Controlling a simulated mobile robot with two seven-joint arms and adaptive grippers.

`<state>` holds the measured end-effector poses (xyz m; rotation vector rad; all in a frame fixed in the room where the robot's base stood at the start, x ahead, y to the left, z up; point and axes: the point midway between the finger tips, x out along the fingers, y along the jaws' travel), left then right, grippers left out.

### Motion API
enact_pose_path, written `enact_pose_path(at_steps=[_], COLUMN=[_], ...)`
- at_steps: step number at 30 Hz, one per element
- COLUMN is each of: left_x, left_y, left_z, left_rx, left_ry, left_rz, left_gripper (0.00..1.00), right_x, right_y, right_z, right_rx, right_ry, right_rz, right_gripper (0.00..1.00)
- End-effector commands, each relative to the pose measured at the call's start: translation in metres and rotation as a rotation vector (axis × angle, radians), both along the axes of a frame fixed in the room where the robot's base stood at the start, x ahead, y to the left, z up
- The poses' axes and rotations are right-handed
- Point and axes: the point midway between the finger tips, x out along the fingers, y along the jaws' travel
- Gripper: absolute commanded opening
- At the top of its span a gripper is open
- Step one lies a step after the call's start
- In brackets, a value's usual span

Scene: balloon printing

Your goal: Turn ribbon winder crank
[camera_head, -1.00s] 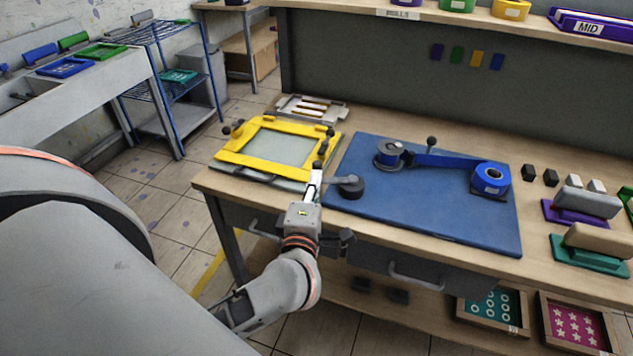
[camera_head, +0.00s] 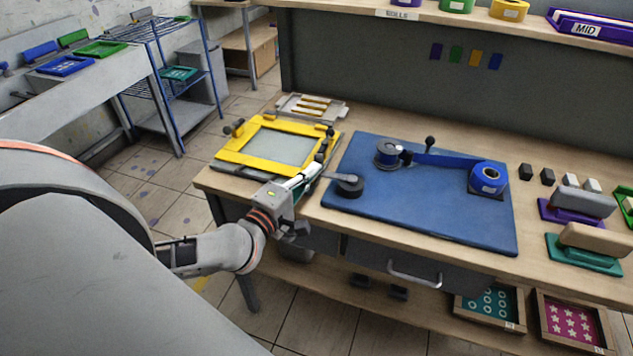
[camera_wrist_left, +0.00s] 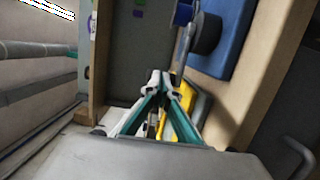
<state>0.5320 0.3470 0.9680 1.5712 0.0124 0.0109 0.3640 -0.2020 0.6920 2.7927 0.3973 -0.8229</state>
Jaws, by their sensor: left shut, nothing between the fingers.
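The ribbon winder stands on a blue mat (camera_head: 430,215). It has a dark spool (camera_head: 388,152) at its left, a blue ribbon stretched to the right, and a blue ribbon roll (camera_head: 488,178). My left gripper (camera_head: 317,166) is shut and empty beside the yellow frame's right edge, left of the winder. Its closed fingertips (camera_wrist_left: 162,78) also show in the left wrist view. My right gripper is not in view.
A yellow frame (camera_head: 233,158) lies left of the mat. Stamp-like blocks (camera_head: 583,202) stand at the right. The mat's front is clear.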

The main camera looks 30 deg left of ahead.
Motion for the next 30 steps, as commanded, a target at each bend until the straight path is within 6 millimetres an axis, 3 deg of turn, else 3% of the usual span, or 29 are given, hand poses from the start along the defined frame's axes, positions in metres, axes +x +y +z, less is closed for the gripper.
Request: enact_pose_path(at_steps=[19, 30], left_x=[0.029, 0.037], left_y=[0.018, 0.020], left_z=[-0.001, 0.000], left_rx=[0.007, 0.000], left_ry=[0.001, 0.000], left_rz=[-0.331, -0.328], left_gripper=[0.00, 0.00], right_x=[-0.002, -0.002], right_y=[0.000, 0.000], right_z=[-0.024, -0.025], right_rx=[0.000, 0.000], right_ry=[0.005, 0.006], right_rz=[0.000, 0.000], right_gripper=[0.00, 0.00])
